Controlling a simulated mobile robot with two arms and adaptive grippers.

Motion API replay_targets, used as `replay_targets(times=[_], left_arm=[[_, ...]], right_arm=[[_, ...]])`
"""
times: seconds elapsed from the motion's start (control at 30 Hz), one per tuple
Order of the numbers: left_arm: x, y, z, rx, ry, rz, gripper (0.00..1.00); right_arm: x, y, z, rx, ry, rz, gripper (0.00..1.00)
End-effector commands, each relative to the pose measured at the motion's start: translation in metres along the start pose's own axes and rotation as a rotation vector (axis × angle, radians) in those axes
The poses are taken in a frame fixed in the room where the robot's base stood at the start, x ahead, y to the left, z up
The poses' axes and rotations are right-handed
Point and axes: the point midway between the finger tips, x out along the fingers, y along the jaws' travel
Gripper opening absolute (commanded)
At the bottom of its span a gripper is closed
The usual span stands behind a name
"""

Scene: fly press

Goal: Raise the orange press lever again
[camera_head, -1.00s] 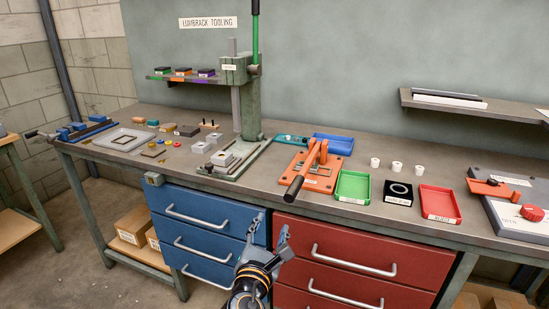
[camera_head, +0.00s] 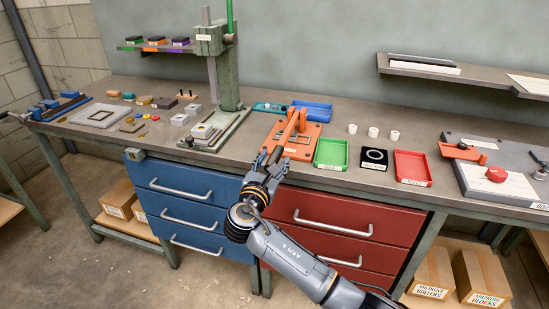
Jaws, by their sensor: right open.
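The orange press (camera_head: 268,148) sits on the bench near its front edge. Its orange lever (camera_head: 289,130) slants down toward me from the pivot, low over the press plate. The lever's dark grip end is mostly hidden by my right gripper. My right gripper (camera_head: 270,157) is open, with its fingertips at the lower end of the lever. I cannot tell whether the fingers touch the grip.
The tall green press (camera_head: 229,80) stands to the left. Drawers with handles are below the bench edge.

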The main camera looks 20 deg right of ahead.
Motion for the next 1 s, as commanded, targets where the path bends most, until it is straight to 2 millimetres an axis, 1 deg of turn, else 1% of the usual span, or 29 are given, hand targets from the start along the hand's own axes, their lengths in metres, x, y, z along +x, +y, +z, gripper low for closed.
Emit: replay_targets(times=[0.03, 0.17, 0.47, 0.5, 0.57, 0.6, 0.67, 0.7, 1.0], left_arm=[[-0.0004, 0.0002, -0.0002, 0.000, 0.000, 0.000, 0.48], [-0.0005, 0.0002, -0.0004, 0.000, 0.000, 0.000, 0.48], [-0.0006, 0.0003, -0.0007, 0.000, 0.001, 0.000, 0.48], [-0.0006, 0.0003, -0.0007, 0.000, 0.001, 0.000, 0.48], [-0.0006, 0.0003, -0.0008, 0.000, 0.001, 0.000, 0.48], [-0.0006, 0.0003, -0.0008, 0.000, 0.001, 0.000, 0.48], [-0.0006, 0.0003, -0.0008, 0.000, 0.002, 0.000, 0.48], [-0.0006, 0.0003, -0.0009, 0.000, 0.002, 0.000, 0.48], [-0.0035, 0.0002, -0.0012, 0.000, 0.002, 0.000, 0.48]], right_arm=[[0.0057, 0.0000, 0.0004, 0.000, -0.001, 0.000, 0.48], [0.0134, -0.0001, 0.0004, 0.002, 0.000, 0.000, 0.48], [0.0150, -0.0001, 0.0000, 0.002, 0.000, 0.001, 0.48], [0.0150, -0.0001, 0.0000, 0.002, 0.000, 0.001, 0.40], [0.0149, -0.0001, 0.0000, 0.002, 0.000, 0.001, 0.28], [0.0149, 0.0000, 0.0000, 0.001, 0.000, 0.001, 0.20], [0.0148, -0.0001, -0.0001, 0.001, 0.000, 0.001, 0.08], [0.0148, -0.0001, -0.0001, 0.001, 0.000, 0.001, 0.00], [0.0150, 0.0007, 0.0020, 0.001, 0.004, -0.001, 0.00]])
